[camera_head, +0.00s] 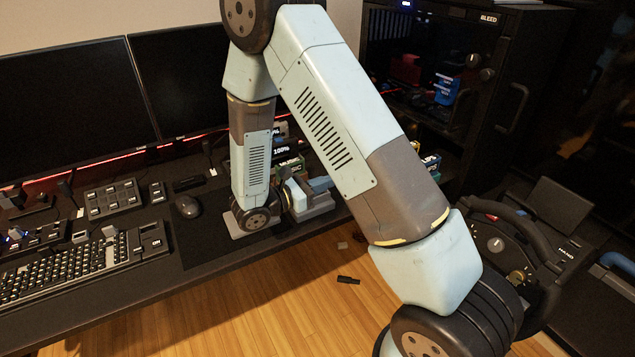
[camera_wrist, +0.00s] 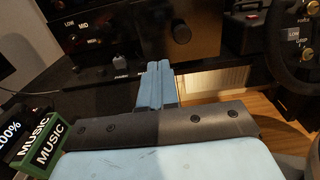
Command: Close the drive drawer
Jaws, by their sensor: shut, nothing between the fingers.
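My gripper's two light-blue fingers (camera_wrist: 157,86) are together and empty in the wrist view. They point at a black panel (camera_wrist: 150,50) with a round knob and the labels LOW and MID. In the head view my gripper (camera_head: 320,185) is low over the desk, partly hidden by my arm. A black cabinet (camera_head: 487,75) marked BLEED stands at the back right, with red and blue blocks (camera_head: 446,88) showing in its dark opening. I cannot tell which part is the drive drawer or how far it is out. I cannot tell whether the fingertips touch the panel.
Green and black MUSIC boxes (camera_wrist: 45,140) stand left of my gripper. A keyboard (camera_head: 70,265), mouse (camera_head: 188,206) and monitors (camera_head: 75,100) are on the desk at left. A racing wheel (camera_head: 500,235) stands at right. The wooden floor (camera_head: 270,310) is mostly clear.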

